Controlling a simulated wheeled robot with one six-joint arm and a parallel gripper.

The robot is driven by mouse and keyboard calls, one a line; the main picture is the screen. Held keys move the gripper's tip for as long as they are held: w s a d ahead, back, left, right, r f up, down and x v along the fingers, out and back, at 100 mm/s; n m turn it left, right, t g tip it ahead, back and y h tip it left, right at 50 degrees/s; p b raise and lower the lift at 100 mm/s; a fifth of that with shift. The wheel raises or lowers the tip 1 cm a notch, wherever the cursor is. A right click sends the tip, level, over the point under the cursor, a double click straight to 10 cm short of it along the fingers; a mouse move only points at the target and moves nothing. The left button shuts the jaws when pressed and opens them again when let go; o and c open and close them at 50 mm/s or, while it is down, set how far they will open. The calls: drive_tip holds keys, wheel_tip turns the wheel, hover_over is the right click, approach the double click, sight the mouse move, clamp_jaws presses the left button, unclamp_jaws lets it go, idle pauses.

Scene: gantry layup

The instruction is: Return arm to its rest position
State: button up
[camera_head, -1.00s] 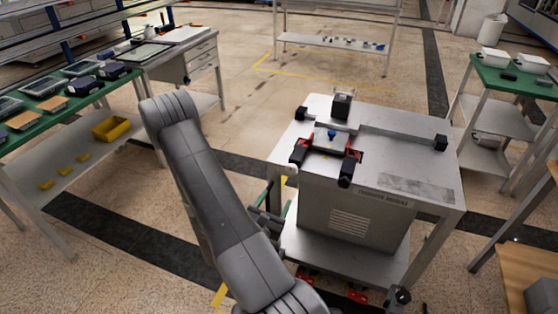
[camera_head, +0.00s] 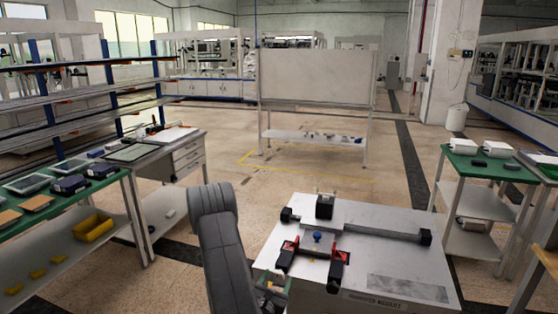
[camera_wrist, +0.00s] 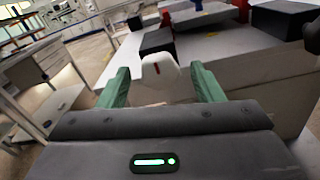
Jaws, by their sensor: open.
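My gripper (camera_wrist: 160,70) shows in the wrist view with its two green fingers spread apart. A white rounded piece with a red mark (camera_wrist: 158,82) shows between the fingers; I cannot tell whether it touches them. In the head view my grey arm rises at the lower middle, left of the grey machine cart (camera_head: 385,250). A bit of green from my gripper (camera_head: 278,285) shows beside the cart's left edge, mostly hidden by the arm and the frame's bottom. The cart's top carries a black and red clamp fixture (camera_head: 310,262) with a blue knob (camera_head: 317,237).
A green-topped bench (camera_head: 85,195) with a yellow bin (camera_head: 93,228) stands at left. A drawer desk (camera_head: 185,160) is behind it. A green-topped trolley (camera_head: 485,168) stands at right. A whiteboard rack (camera_head: 315,78) is farther back. Floor between the desk and cart is clear.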

drive_tip(key=shift+w+d, duration=0.1)
drive_tip(key=shift+w, duration=0.05)
drive_tip(key=shift+s+a+f, duration=0.1)
drive_tip(key=shift+s+a, duration=0.15)
drive_tip(key=shift+s, duration=0.3)
drive_tip(key=b+v, duration=0.3)
drive_tip(key=v, duration=1)
drive_tip(key=p+x, duration=0.1)
drive_tip(key=x, duration=1.3)
drive_tip(key=shift+w+d+f+p, duration=0.1)
drive_tip(key=shift+f+p, duration=0.1)
drive_tip(key=shift+p, duration=0.15)
drive_tip(key=shift+m+b, duration=0.5)
drive_tip(key=shift+b, duration=0.35)
drive_tip(key=shift+m+b, duration=0.4)
drive_tip(key=shift+b, duration=0.4)
